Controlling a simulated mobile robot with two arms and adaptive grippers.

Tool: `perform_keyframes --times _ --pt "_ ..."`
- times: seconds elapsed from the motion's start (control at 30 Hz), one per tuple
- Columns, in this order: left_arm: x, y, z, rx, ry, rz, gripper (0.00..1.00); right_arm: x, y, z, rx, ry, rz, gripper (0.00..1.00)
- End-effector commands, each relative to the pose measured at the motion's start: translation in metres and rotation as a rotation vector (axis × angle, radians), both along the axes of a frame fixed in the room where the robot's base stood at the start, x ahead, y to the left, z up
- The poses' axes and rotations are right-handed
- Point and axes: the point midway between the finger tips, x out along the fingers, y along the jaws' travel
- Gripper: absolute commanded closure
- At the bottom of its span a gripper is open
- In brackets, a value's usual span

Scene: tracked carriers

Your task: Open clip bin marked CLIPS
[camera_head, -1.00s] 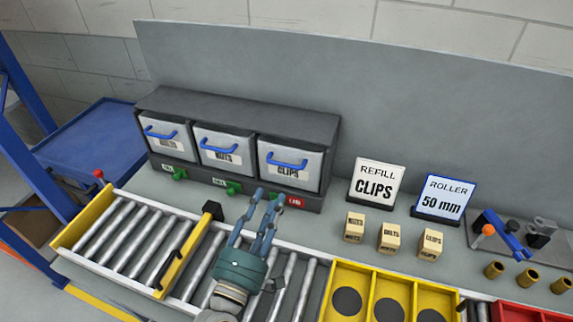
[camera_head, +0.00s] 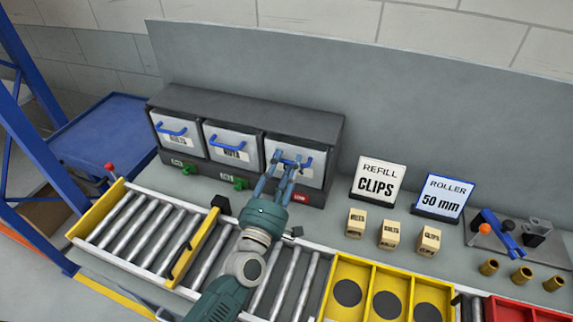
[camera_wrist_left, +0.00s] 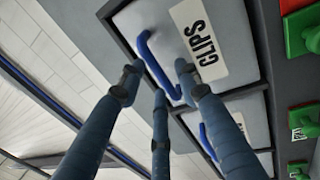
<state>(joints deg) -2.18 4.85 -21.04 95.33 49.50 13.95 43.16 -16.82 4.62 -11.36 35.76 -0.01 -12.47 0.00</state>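The CLIPS bin (camera_head: 313,172) is the right one of three white-fronted bins in a dark grey cabinet. Its front is closed and carries a blue bar handle (camera_head: 304,163). In the left wrist view the CLIPS label (camera_wrist_left: 200,40) and the blue handle (camera_wrist_left: 149,58) show close up. My left gripper (camera_head: 287,160) is at this handle, fingers spread. In the left wrist view its fingertips (camera_wrist_left: 158,80) lie on both sides of the handle, apart from each other. Whether they touch it I cannot tell. My right gripper is in neither view.
A roller conveyor (camera_head: 150,230) runs in front. A REFILL CLIPS sign (camera_head: 379,181), labelled wooden blocks (camera_head: 391,234) and a yellow tray (camera_head: 368,270) stand to the right.

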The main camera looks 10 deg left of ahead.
Motion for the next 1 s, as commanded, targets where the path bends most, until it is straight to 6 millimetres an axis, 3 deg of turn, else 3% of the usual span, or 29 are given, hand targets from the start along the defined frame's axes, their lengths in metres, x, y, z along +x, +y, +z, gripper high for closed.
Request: perform_keyframes --times 0.07,0.23,0.7,1.0 --pt "0.000 0.000 0.000 0.000 0.000 0.000 0.66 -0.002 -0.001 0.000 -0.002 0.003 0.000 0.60" --pt "0.000 0.000 0.000 0.001 0.000 0.000 1.00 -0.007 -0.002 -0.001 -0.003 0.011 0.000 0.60" --pt "-0.005 0.001 -0.004 0.002 0.003 -0.001 1.00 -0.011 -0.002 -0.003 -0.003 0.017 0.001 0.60" --pt "-0.022 0.004 -0.017 0.003 0.008 -0.003 1.00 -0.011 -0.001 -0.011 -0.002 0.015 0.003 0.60"
